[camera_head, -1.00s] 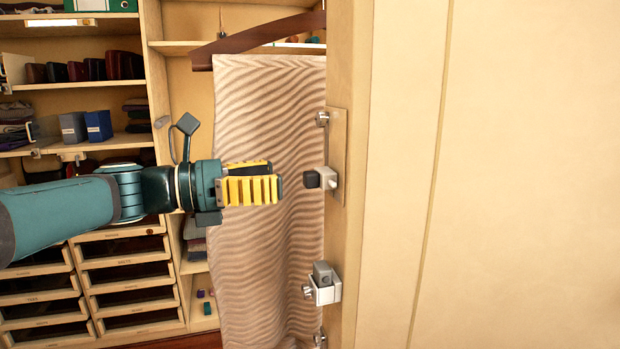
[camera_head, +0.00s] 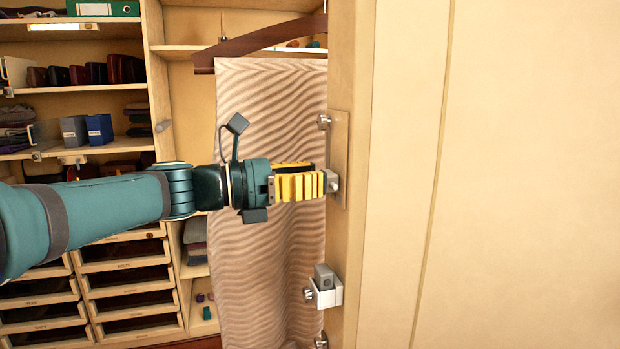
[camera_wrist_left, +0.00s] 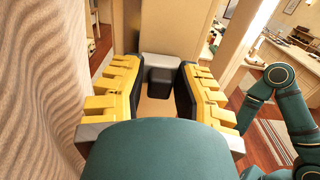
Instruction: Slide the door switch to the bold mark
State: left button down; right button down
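My left gripper (camera_head: 325,183) is at the door-edge fitting, pointing right, with its yellow fingers level. The fitting has a white block (camera_head: 333,182) on a metal plate (camera_head: 341,135); its dark knob is hidden by the fingers in the head view. In the left wrist view the dark knob (camera_wrist_left: 160,75) and pale block (camera_wrist_left: 160,62) lie between the open fingers of the gripper (camera_wrist_left: 160,82). A gap shows on each side of the knob. I cannot make out a bold mark. My right gripper is not in view.
A second fitting, a grey block in a white bracket (camera_head: 328,297), sits lower on the door edge. A wavy-patterned cloth (camera_head: 265,270) hangs close behind my left gripper. Shelves and drawers (camera_head: 130,275) stand at the left. My right arm (camera_wrist_left: 290,105) shows in the wrist view.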

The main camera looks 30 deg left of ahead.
pick_arm(q)
jog(key=shift+d, duration=0.1)
jog(key=shift+s+d+p, duration=0.3)
jog(key=shift+s+d, duration=0.2)
jog(key=shift+d, duration=0.05)
jog(key=c, duration=0.8)
grip_release()
jog(key=shift+w, duration=0.1)
jog(key=v, duration=1.2)
jog(key=shift+a, duration=0.1)
